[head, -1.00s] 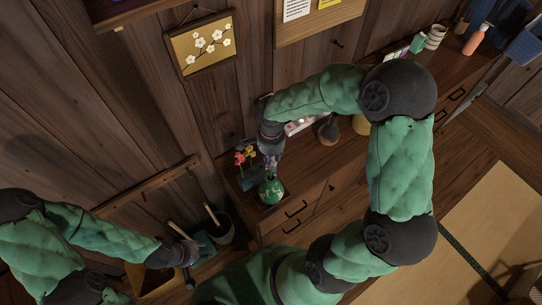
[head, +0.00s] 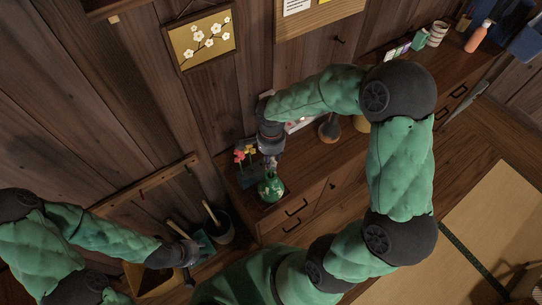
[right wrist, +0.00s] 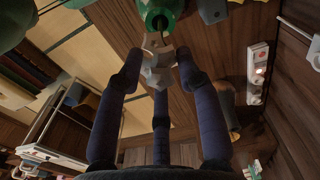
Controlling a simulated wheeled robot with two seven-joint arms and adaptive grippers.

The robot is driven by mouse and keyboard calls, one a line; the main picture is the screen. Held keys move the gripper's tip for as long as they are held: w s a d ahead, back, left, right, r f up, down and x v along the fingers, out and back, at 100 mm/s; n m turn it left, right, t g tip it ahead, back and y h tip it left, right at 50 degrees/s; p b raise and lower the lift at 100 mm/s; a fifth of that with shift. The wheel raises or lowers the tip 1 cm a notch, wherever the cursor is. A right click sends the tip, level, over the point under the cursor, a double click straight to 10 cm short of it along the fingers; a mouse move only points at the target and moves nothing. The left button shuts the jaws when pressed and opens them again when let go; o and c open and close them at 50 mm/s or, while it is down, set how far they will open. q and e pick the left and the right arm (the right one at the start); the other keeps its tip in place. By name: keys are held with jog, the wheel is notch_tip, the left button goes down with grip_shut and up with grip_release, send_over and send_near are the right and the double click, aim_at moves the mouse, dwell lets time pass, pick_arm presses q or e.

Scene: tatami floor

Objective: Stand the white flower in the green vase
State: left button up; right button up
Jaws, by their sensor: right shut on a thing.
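The green vase (head: 270,188) stands upright near the cabinet's front edge. It also shows at the top of the right wrist view (right wrist: 160,12), its mouth facing my right gripper. My right gripper (head: 270,160) is just above the vase, pointing down. In the right wrist view its dark fingers are closed around the pale white flower (right wrist: 157,62). A thin stem runs from the flower towards the vase mouth; I cannot tell how far it is inside. My left gripper (head: 188,272) is low at the left, away from the vase, and its jaws are unclear.
Red and yellow flowers (head: 244,155) stand in a dark holder close behind the vase. A dark pot (head: 221,228) with a stick is left of the cabinet. A round-based brown object (head: 329,130) stands to the right. The wooden wall is close behind.

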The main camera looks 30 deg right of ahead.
jog(key=shift+f+b, duration=0.6)
jog(key=shift+f, duration=0.1)
jog(key=o, duration=1)
jog(key=o, duration=0.6)
jog(key=shift+c, duration=0.2)
notch_tip(320, 180, up, 12)
dwell(0.6)
